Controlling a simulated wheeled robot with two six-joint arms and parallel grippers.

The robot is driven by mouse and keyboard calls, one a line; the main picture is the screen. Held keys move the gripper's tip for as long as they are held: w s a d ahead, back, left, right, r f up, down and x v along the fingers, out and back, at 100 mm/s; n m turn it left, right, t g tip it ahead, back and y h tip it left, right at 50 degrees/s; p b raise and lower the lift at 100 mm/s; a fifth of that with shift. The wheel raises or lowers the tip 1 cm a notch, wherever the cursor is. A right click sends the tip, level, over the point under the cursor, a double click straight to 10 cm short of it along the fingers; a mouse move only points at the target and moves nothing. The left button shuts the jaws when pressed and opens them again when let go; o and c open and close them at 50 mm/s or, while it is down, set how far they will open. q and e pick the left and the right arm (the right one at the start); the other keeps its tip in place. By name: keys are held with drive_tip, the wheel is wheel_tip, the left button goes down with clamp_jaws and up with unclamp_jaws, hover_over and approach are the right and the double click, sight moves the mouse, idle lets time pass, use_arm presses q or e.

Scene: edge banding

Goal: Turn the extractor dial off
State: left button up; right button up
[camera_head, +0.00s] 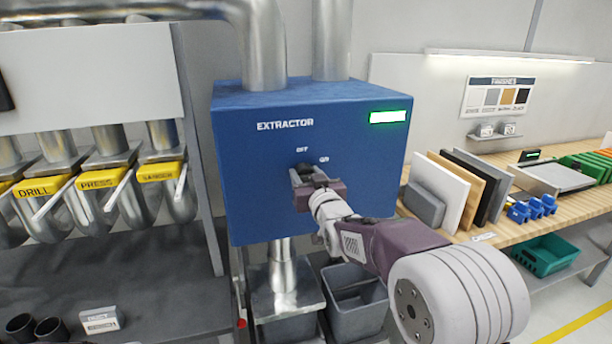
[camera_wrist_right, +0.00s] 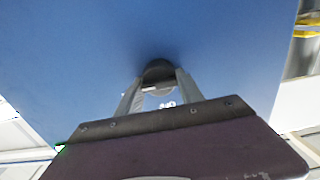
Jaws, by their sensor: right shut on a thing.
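The blue extractor box (camera_head: 240,190) hangs on the wall in the middle of the head view. Its front carries the white word EXTRACTOR, OFF and ON marks, and a lit green display (camera_head: 388,117) at upper right. The dark dial (camera_wrist_right: 158,70) sits on the front face, below the marks, and is mostly covered by my gripper in the head view. My right gripper (camera_head: 303,174) is at the face, shut on the dial; the wrist view shows its two fingers on either side of it. I cannot tell the dial's exact angle. My left gripper is not in view.
Metal ducts (camera_head: 262,45) rise from the box top. Yellow-labelled duct gates (camera_head: 100,178) stand at left. Grey bins (camera_head: 355,298) sit below the box. At right a wooden bench (camera_head: 480,232) holds upright panels (camera_head: 440,190), blue clamps and green parts.

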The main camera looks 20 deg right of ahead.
drive_tip(key=shift+a+f+n+b, duration=0.1)
drive_tip(key=shift+f+n+b, duration=0.1)
drive_tip(key=shift+n+b, duration=1.6)
drive_tip(key=n+b, duration=0.3)
drive_tip(key=n, duration=0.1)
drive_tip(key=shift+n, duration=0.3)
drive_tip(key=n+b, duration=0.4)
drive_tip(key=n, duration=0.1)
drive_tip(key=shift+a+f, duration=0.1)
drive_tip(key=shift+f, duration=0.05)
drive_tip(key=shift+n+b, duration=1.55)
drive_tip(key=shift+n, duration=0.75)
drive_tip(key=o, duration=1.4)
drive_tip(key=shift+s+a, duration=0.1)
